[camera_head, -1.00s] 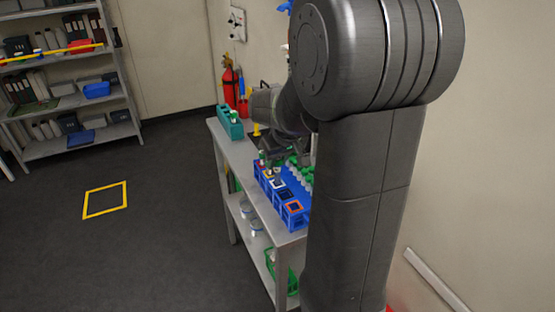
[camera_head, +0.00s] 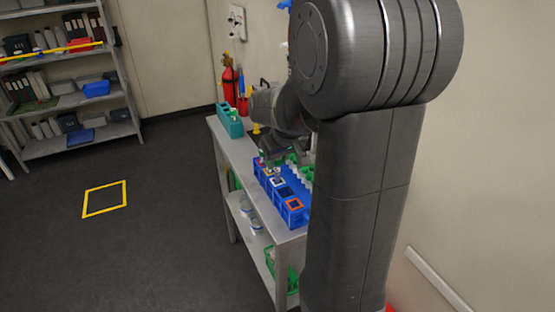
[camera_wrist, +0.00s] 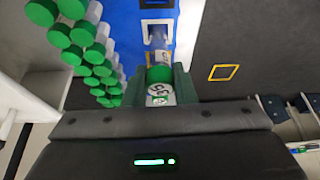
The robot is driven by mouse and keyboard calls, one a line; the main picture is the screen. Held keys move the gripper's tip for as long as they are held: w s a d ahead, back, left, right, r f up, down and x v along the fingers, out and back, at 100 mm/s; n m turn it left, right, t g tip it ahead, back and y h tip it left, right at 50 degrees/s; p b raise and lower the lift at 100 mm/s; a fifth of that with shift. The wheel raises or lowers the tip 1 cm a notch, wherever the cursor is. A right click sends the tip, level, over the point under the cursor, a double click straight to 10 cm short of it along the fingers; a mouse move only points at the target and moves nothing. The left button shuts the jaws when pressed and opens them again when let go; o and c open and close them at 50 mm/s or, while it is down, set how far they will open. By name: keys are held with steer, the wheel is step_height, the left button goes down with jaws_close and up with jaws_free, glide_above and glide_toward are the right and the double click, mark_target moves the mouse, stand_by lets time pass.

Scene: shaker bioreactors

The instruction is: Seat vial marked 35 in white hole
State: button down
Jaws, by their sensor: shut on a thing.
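My gripper (camera_wrist: 160,88) is shut on a vial with a green cap (camera_wrist: 160,73) and a pale top bearing dark marks; I cannot read the number surely. The vial's clear body (camera_wrist: 158,42) points toward the blue rack, over the white-outlined square hole (camera_wrist: 172,27). I cannot tell whether its lower end is inside the hole or just above it. In the head view, my gripper is low over the rack's far end, and the vial is mostly hidden. The white-framed hole also shows there (camera_head: 278,182) on the blue rack (camera_head: 297,219).
Several green-capped vials (camera_wrist: 86,55) stand in rows beside the holes. An orange-framed hole (camera_head: 294,203) is at the rack's near end. A teal rack (camera_head: 231,124) stands at the bench's far end. The bench's near corner (camera_head: 285,237) is bare.

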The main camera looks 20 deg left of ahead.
mark_target(280, 165)
steer(key=shift+f+b, duration=1.45)
steer(key=shift+f, duration=0.45)
stand_by(1.4)
steer(key=c, duration=1.1)
jaws_free()
steer(key=shift+r, duration=0.1)
steer(key=v, duration=1.3)
steer(key=shift+r, duration=0.4)
steer(key=shift+f, duration=0.1)
steer(key=x, duration=1.3)
steer(key=shift+f, duration=0.35)
steer(key=shift+r, duration=0.2)
